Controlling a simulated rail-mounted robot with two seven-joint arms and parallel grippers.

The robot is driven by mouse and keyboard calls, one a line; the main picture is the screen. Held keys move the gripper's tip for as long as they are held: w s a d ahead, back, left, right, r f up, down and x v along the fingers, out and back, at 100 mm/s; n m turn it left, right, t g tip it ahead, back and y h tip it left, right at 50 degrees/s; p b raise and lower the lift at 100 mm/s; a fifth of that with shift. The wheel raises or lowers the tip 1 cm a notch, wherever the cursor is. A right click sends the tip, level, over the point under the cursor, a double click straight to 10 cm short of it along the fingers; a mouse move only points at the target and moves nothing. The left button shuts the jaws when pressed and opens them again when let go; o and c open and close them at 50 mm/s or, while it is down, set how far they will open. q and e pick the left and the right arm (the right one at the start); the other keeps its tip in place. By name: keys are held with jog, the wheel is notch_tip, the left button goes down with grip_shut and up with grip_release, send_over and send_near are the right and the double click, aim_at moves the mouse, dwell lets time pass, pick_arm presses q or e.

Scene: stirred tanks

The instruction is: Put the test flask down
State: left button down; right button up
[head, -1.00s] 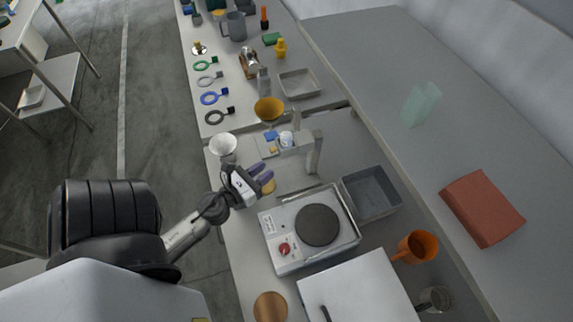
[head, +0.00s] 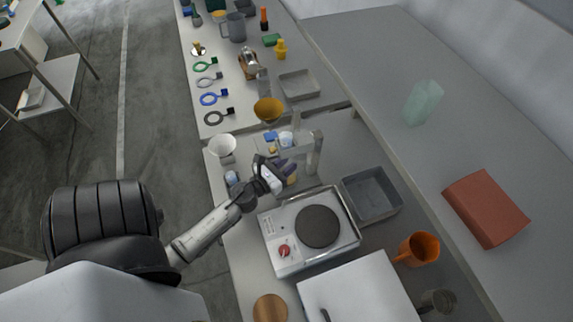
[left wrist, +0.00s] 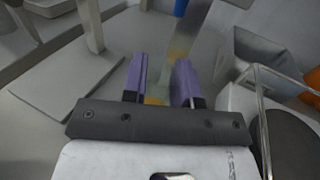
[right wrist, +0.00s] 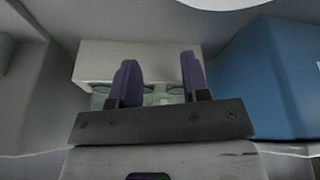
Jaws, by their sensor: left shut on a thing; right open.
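My left gripper (head: 284,169) is above the bench between the hotplate and the grey stand. In the left wrist view its purple fingers (left wrist: 160,80) are shut on a clear, faintly green glass piece (left wrist: 159,89), which I take to be the test flask. A yellowish patch shows low between the fingers. The fingers and the gripper body hide most of the flask, and I cannot tell whether it touches the bench. My right gripper (right wrist: 158,82) is open in the right wrist view, with nothing between its fingers; it is not seen in the head view.
A hotplate (head: 283,222) with a red knob is close to the left gripper. A grey stand (head: 312,155), white funnel (head: 222,146), grey tray (head: 370,195) and orange beaker (head: 417,250) are around it. A blue block (right wrist: 270,80) is right of the right gripper.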

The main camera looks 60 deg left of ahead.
aim_at(283, 168)
pick_arm(q)
jog(key=shift+f, duration=0.1)
jog(key=shift+f, duration=0.1)
jog(key=c, duration=0.9)
grip_release()
jog(key=shift+r, duration=0.25)
jog(key=shift+s+d+f, duration=0.1)
jog(key=shift+s+f, duration=0.05)
jog(key=shift+s, duration=0.25)
jog(key=b+v, duration=0.1)
jog(key=v, duration=0.1)
jog(key=shift+s, duration=0.4)
jog(key=shift+s+d, duration=0.15)
jog(key=shift+s, duration=0.1)
